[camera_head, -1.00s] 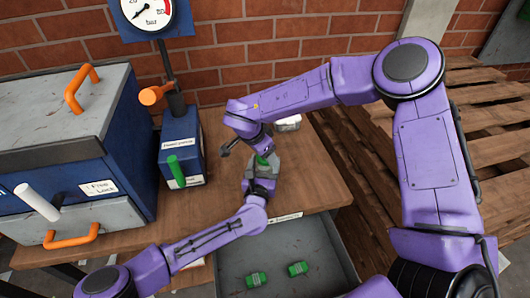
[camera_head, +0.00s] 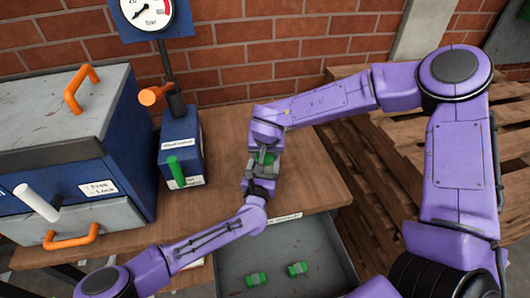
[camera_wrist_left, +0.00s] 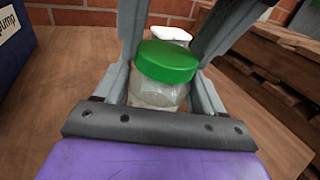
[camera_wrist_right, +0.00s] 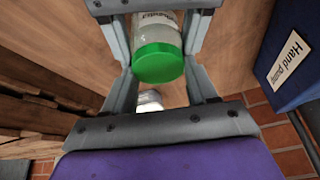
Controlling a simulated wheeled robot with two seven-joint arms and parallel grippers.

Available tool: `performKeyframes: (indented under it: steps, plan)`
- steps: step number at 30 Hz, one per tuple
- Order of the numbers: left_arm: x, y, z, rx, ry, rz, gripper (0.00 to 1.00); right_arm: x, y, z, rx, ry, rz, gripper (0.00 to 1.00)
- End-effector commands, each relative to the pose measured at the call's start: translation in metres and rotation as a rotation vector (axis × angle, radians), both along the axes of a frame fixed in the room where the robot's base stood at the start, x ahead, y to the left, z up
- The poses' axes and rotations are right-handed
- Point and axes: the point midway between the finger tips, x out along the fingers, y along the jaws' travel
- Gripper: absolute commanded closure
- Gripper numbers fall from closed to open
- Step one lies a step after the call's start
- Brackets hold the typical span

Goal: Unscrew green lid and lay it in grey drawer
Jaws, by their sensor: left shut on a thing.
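A clear jar (camera_wrist_left: 158,93) with a green lid (camera_wrist_left: 168,61) stands upright between the fingers of my left gripper (camera_head: 259,180), which is shut on the jar. The right wrist view also shows the lid (camera_wrist_right: 158,63) and the labelled jar (camera_wrist_right: 156,30). My right gripper (camera_head: 264,150) is directly above, its fingers spread on both sides of the lid; it looks open, though contact is hard to judge. The lid sits on the jar. The grey drawer (camera_head: 318,245) is pulled out below the table edge, with two green lids (camera_head: 257,279) (camera_head: 298,269) inside.
A blue hand pump (camera_head: 181,150) with a gauge (camera_head: 147,12) stands left of the jar. A large blue press (camera_head: 75,140) with orange handles fills the left. A white-topped item (camera_wrist_right: 149,99) is behind the jar. Wooden pallets (camera_head: 370,160) are at the right.

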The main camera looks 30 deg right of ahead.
Motion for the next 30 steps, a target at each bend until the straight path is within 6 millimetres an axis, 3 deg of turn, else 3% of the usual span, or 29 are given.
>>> performKeyframes:
  steps: [1,3,24,30]
  plan:
    - [-0.007,-0.007,0.003,-0.003,-0.005,-0.018,0.85,0.002,0.001,0.002,0.001,-0.008,0.005,0.30]
    - [-0.006,-0.006,0.003,-0.002,-0.005,-0.017,0.85,0.002,0.001,0.001,0.002,-0.007,0.004,0.13]
    - [0.002,0.001,0.002,-0.001,-0.003,0.005,0.85,-0.002,0.000,-0.002,0.001,0.008,-0.006,0.13]
    - [0.002,0.001,0.001,0.000,-0.002,0.003,0.85,-0.001,0.000,0.014,0.002,0.003,-0.005,0.13]
